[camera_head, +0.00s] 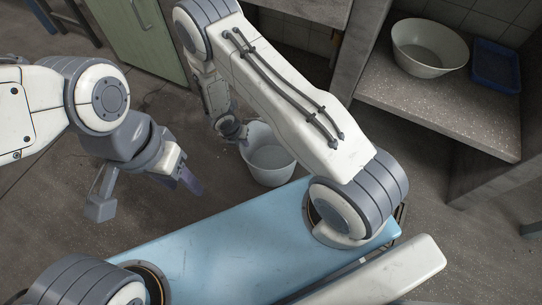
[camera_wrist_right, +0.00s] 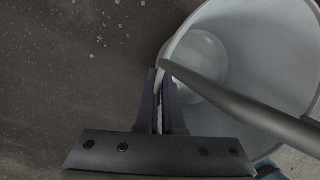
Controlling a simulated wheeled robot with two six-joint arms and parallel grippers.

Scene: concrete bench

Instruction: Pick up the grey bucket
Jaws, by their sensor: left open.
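The grey bucket (camera_head: 270,166) stands upright on the floor beyond my blue base, partly hidden by my right arm. In the right wrist view the bucket (camera_wrist_right: 262,45) fills the upper right, its open mouth facing the camera and its bar-like handle (camera_wrist_right: 245,106) crossing it. My right gripper (camera_wrist_right: 160,98) has its fingers close together at the left rim, with the pale rim wall between them. In the head view my right gripper (camera_head: 240,134) is at the bucket's upper left edge, mostly hidden. My left gripper (camera_head: 146,194) is open and empty, left of the bucket.
A concrete bench (camera_head: 440,108) at the right holds a white basin (camera_head: 428,52) and a blue tray (camera_head: 496,66). A green cabinet (camera_head: 140,38) stands at the back left. Bare floor (camera_head: 205,160) lies left of the bucket.

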